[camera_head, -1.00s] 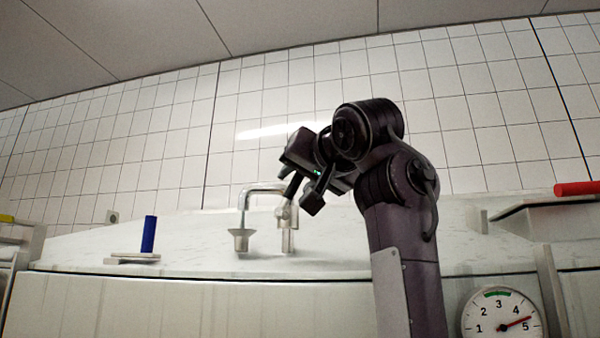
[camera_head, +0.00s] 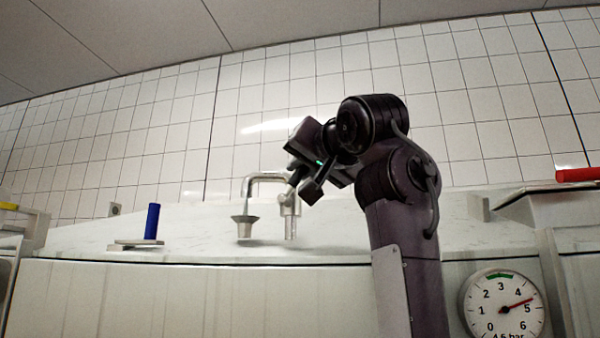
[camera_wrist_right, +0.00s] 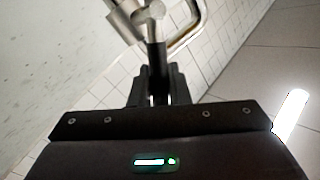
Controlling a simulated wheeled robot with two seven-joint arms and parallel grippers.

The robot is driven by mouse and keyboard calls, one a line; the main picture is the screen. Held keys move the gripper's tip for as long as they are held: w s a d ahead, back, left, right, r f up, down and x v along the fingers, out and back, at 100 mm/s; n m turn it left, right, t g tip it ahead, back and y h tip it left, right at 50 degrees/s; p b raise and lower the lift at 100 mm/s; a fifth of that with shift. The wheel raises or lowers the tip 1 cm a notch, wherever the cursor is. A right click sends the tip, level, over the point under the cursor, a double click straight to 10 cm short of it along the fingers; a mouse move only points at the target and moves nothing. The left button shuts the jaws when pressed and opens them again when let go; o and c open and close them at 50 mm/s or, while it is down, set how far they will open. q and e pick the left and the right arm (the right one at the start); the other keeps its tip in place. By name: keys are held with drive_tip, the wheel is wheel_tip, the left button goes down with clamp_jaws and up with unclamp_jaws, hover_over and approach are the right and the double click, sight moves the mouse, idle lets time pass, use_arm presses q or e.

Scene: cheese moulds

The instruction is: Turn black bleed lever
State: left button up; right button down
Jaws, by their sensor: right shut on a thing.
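The black bleed lever (camera_wrist_right: 156,65) shows in the right wrist view as a short dark bar running from a metal valve fitting down between my fingers. My right gripper (camera_wrist_right: 155,88) is shut on it. In the head view my right gripper (camera_head: 304,186) is at the top of the short metal valve post (camera_head: 290,208), beside the bent steel pipe (camera_head: 262,179). The lever is mostly hidden by the fingers there. My left gripper is in neither view.
A blue upright handle (camera_head: 152,221) stands on the white vat top (camera_head: 200,238) at left. A red bar (camera_head: 578,174) is at far right. A round pressure gauge (camera_head: 503,303) at lower right has its needle between 4 and 5. A tiled wall (camera_head: 285,100) stands behind.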

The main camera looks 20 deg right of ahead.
drive_tip(key=shift+s+d+f+m+t+h+b, duration=0.25)
drive_tip(key=shift+f+m+t+b, duration=0.25)
drive_tip(key=shift+m+b, duration=0.55)
drive_tip(key=shift+s+d+f+m+t+h+b, duration=0.15)
drive_tip(key=shift+d+f+m+t+h+b, duration=0.2)
drive_tip(key=shift+m+t+b, duration=0.5)
drive_tip(key=shift+s+d+f+m+t+h+b, duration=0.2)
drive_tip(key=shift+d+f+m+t+h+b, duration=0.2)
drive_tip(key=shift+m+b, duration=0.75)
drive_tip(key=shift+a, duration=0.1)
drive_tip(key=c, duration=1.4)
unclamp_jaws()
drive_tip(key=shift+s, duration=0.15)
drive_tip(key=b+v, duration=0.4)
drive_tip(key=v, duration=0.3)
drive_tip(key=shift+s+f+b, duration=0.15)
drive_tip(key=shift+s+b, duration=0.25)
